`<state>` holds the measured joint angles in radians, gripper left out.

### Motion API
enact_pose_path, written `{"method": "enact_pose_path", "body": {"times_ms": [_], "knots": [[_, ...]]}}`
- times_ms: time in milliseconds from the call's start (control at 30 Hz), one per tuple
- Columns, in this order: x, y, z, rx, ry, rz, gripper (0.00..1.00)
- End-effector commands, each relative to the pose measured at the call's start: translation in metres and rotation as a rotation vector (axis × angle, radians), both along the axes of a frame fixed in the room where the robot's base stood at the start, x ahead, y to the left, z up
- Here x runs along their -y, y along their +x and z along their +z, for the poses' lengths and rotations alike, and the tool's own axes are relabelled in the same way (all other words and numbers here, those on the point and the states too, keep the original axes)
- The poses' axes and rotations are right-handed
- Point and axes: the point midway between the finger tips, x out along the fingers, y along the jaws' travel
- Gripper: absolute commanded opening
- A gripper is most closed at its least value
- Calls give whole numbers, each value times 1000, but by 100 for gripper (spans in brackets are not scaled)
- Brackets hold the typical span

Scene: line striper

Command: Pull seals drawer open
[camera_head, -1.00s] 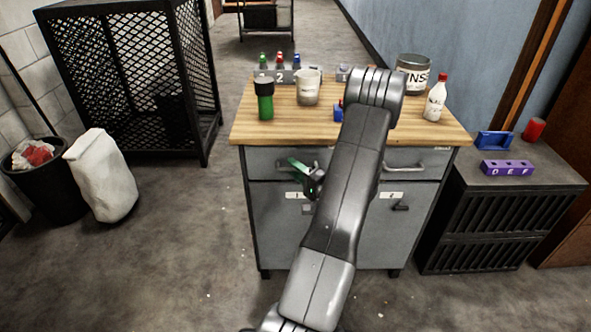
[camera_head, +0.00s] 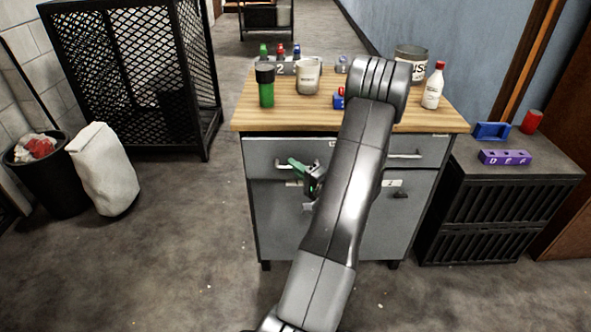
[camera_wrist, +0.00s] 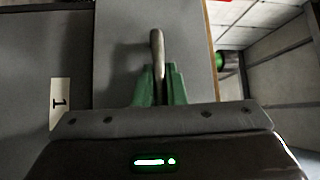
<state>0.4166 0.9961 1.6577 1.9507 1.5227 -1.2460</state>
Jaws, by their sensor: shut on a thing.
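The cabinet (camera_head: 345,220) has two drawers under its wooden top. The left drawer (camera_head: 262,159) stands a little out from the cabinet front; its front sits forward of the right drawer (camera_head: 430,150), which is shut. I cannot read a seals label. My gripper (camera_head: 296,163) has green fingers and is at the left drawer's handle (camera_head: 282,162). In the wrist view the green fingers (camera_wrist: 160,85) are closed around the metal handle bar (camera_wrist: 157,50), against the grey drawer front (camera_wrist: 120,45). My arm hides the middle of the cabinet front.
On the wooden top (camera_head: 290,115) stand a green bottle (camera_head: 265,86), a grey cup (camera_head: 308,76), a white bottle (camera_head: 433,88) and a tin (camera_head: 410,62). A black bin (camera_head: 55,185) and white sack (camera_head: 103,170) stand left; a dark low unit (camera_head: 500,215) stands right. Floor in front is open.

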Motion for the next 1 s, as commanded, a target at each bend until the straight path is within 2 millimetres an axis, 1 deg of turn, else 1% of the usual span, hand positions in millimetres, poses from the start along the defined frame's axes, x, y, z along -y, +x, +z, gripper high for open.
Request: {"method": "enact_pose_path", "body": {"times_ms": [33, 167, 200, 400, 600, 800, 1000], "knots": [[0, -9, -7, 0, -1, -1, 0], [1, -40, -7, 0, -1, -2, 0], [0, -51, -7, -1, 0, -2, 0], [0, -102, -6, 0, -1, -3, 0], [0, -141, -5, -1, 0, -3, 0], [0, -164, -3, -1, -2, -1, 0], [0, -173, -1, -1, -1, 0, 0]]}}
